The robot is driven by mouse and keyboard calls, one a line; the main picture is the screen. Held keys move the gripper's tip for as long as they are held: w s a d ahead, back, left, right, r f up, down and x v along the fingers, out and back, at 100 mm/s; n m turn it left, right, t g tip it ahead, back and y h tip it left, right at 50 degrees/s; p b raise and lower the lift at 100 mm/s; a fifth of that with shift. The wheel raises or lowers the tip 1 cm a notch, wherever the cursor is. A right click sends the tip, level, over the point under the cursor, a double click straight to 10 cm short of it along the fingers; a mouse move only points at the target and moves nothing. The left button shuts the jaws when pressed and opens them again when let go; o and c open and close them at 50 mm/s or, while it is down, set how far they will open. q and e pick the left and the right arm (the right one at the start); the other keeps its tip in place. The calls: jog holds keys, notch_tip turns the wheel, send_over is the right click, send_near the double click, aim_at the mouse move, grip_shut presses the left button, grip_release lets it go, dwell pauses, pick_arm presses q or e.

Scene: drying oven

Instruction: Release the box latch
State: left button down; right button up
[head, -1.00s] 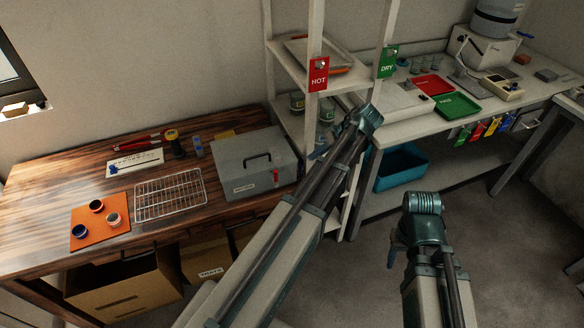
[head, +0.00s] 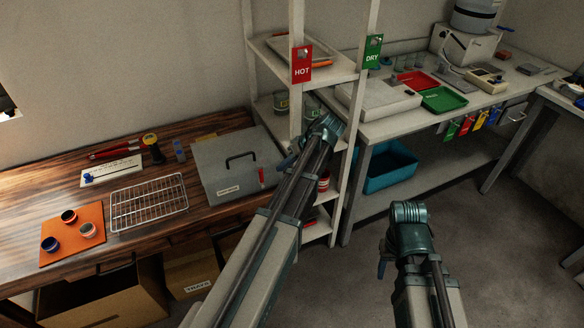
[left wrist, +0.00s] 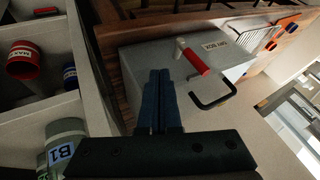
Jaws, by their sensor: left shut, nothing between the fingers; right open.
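The grey metal box (head: 215,160) stands at the right end of the wooden bench, lid down, with a black handle (head: 240,158) on top. Its red latch lever (head: 262,176) is on the front near the right corner. In the left wrist view the red lever (left wrist: 196,62) sticks out from a pale mount on the labelled box face (left wrist: 150,60). My left gripper (head: 287,162) is shut and empty, just right of the latch; its fingertips (left wrist: 160,75) show apart from the lever. My right gripper (head: 382,268) is open, low over the floor, its fingers mostly hidden.
A white shelf rack (head: 335,75) stands close to the right of the box. A wire rack (head: 150,200) and an orange mat (head: 72,250) with small cups lie left of it. In the left wrist view, jars (left wrist: 62,150) are near my fingers.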

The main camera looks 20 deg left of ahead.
aim_at(262, 179)
pick_arm(q)
jog(key=s+a, duration=0.2)
jog(key=shift+s+a+f+p, duration=0.1)
jog(key=shift+s+a+p, duration=0.05)
jog(key=shift+s+p, duration=0.15)
jog(key=shift+s+a, duration=0.25)
pick_arm(e)
jog(key=shift+f, duration=0.15)
pick_arm(q)
jog(key=shift+s, duration=0.1)
